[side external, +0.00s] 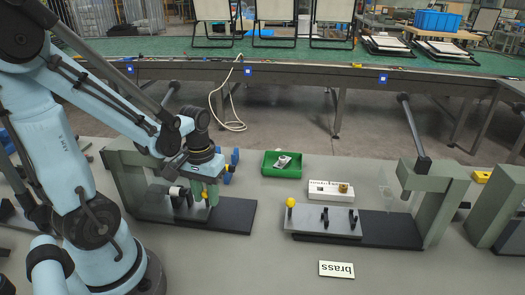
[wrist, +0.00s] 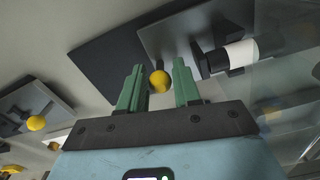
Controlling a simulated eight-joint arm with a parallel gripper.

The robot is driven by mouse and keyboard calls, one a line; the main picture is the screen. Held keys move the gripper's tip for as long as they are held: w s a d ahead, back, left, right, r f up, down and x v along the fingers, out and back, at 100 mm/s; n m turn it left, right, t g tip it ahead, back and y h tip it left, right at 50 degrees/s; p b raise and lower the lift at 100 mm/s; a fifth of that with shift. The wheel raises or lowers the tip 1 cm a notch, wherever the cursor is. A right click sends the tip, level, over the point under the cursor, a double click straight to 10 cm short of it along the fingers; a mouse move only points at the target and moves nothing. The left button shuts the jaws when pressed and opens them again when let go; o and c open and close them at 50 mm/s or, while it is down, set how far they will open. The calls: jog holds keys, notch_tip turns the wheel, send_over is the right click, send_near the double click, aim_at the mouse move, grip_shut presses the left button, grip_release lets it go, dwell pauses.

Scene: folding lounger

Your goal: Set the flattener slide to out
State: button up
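A grey slide plate (wrist: 188,33) with a yellow ball knob (wrist: 160,81) belongs to the left fixture, over a black base (side external: 236,215). No label shows whether this is the flattener. In the wrist view, my gripper (wrist: 158,68) has its two green fingers apart, with the knob between them. A slim gap seems to show on each side; whether a finger touches it is unclear. In the side external view, my gripper (side external: 205,188) points down at the left fixture and partly hides the slide and knob. A black and white cylinder (wrist: 235,56) sits beside the fingers.
The right fixture has a grey plate (side external: 335,225), a yellow knob (side external: 290,202) and black clips. A green tray (side external: 270,170), a white block (side external: 318,192) and a "brass" card (side external: 337,269) lie around it. Grey uprights (side external: 440,190) stand at the fixtures. The bench between them is mostly clear.

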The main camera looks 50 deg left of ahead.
jog(key=shift+c, duration=0.4)
grip_shut()
jog(key=shift+w, duration=0.1)
jog(key=w+d, duration=0.9)
jog(key=shift+w+d, duration=0.25)
jog(key=shift+d, duration=0.05)
jog(key=shift+o, duration=0.4)
grip_release()
notch_tip(320, 180, up, 12)
